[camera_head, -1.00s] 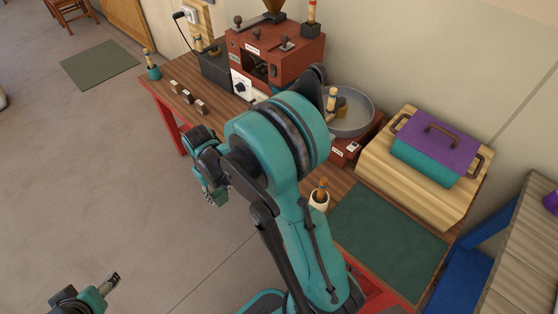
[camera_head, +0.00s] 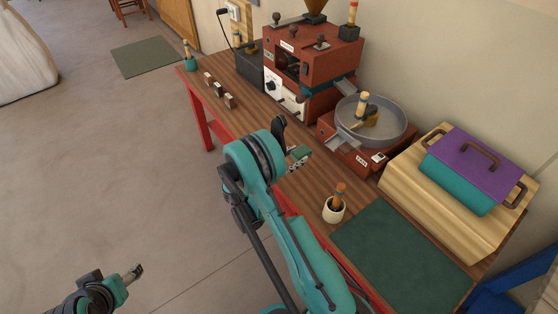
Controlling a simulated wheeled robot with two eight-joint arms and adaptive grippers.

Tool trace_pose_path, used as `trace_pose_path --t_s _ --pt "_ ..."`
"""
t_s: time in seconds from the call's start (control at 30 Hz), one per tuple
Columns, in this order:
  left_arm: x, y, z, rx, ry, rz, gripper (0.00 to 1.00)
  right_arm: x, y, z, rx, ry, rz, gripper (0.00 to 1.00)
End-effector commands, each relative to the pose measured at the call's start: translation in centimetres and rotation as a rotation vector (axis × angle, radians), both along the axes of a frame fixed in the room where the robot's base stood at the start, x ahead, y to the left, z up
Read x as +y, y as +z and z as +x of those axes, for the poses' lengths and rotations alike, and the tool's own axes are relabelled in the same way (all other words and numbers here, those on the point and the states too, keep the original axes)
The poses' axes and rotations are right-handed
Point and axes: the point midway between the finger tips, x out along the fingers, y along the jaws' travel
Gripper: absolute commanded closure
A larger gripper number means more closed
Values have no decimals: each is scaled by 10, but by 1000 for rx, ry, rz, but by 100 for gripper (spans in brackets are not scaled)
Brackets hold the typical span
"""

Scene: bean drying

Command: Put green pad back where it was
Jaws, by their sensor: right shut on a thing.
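My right gripper (camera_head: 297,160) hangs above the wooden table's front part, left of the white cup. It is shut on a small green piece, which I take as the green pad (camera_head: 299,153); the fingers and arm hide much of it. A large dark green mat (camera_head: 405,262) lies flat on the table at the lower right, apart from the gripper. My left gripper (camera_head: 134,273) is at the lower left over the floor, away from the table; its fingers are too small to judge.
A red machine (camera_head: 312,65) stands at the table's back, with a grey round pan (camera_head: 398,133) beside it. A white cup (camera_head: 334,209) holds a wooden-handled tool. A purple-lidded teal box (camera_head: 455,185) sits on a wooden case (camera_head: 405,182).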

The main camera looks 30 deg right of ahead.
Motion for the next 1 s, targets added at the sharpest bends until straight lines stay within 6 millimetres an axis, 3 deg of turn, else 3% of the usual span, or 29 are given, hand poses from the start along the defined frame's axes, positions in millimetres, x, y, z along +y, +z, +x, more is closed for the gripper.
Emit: trace_pose_path --t_s 0.2,0.3,0.6,0.83,1.0 --pt "0 34 0 0 0 0 37 4 -6 24 -3 2 -9 81" --pt "0 13 0 0 0 0 37 7 -29 48 -3 2 -9 81" --pt "0 -8 0 0 0 0 37 14 -64 104 -3 0 -7 81" --pt "0 -13 0 0 0 0 37 15 -75 114 -4 -1 -7 81" --pt "0 -28 0 0 0 0 37 15 -102 113 -4 -1 -7 81"
